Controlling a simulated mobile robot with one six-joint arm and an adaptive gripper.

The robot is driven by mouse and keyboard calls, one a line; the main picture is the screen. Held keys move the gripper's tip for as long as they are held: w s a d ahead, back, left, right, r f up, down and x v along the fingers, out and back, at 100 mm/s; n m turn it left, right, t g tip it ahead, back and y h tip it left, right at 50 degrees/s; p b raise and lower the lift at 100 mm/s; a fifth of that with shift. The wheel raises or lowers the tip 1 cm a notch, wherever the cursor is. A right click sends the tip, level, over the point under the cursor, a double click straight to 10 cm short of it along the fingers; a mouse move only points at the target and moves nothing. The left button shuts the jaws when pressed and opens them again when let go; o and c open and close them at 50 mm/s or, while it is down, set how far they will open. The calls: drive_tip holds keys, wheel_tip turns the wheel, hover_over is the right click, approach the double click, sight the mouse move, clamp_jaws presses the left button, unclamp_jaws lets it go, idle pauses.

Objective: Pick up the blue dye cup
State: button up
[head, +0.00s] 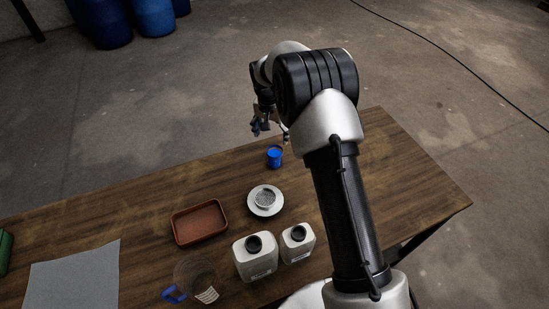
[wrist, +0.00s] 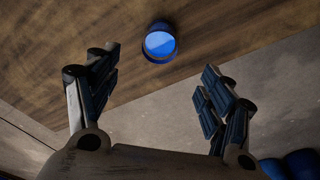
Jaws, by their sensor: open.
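The blue dye cup (head: 274,157) stands upright near the far edge of the wooden table (head: 150,190). In the wrist view the cup (wrist: 159,43) shows from above, ahead of the fingertips and roughly midway between them. My gripper (wrist: 158,88) is open and empty, with both fingers spread wide. In the head view my gripper (head: 270,128) is at the table's far edge, just beyond the cup and apart from it. My arm hides part of the gripper there.
A white dish with grey contents (head: 265,213), a brown tray (head: 197,236), two white jugs (head: 254,268) (head: 297,253) and a clear pitcher with a blue handle (head: 174,294) stand nearer. A grey mat (head: 72,280) lies left. Blue barrels (head: 152,17) stand on the floor behind.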

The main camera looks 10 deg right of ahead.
drive_tip(key=b, duration=0.2)
hover_over(274, 151)
drive_tip(key=s, duration=0.1)
wheel_tip(274, 151, down, 7)
drive_tip(key=shift+a+f, duration=0.15)
drive_tip(key=f, duration=0.2)
drive_tip(key=f+b, duration=0.1)
drive_tip(key=f, duration=0.1)
drive_tip(key=w+f+b, duration=0.1)
drive_tip(key=f, duration=0.1)
drive_tip(key=shift+w+d+f, duration=0.1)
drive_tip(key=shift+d+f, duration=0.05)
drive_tip(key=shift+d, duration=0.2)
drive_tip(key=shift+c, duration=0.4)
drive_tip(key=c, duration=1.2)
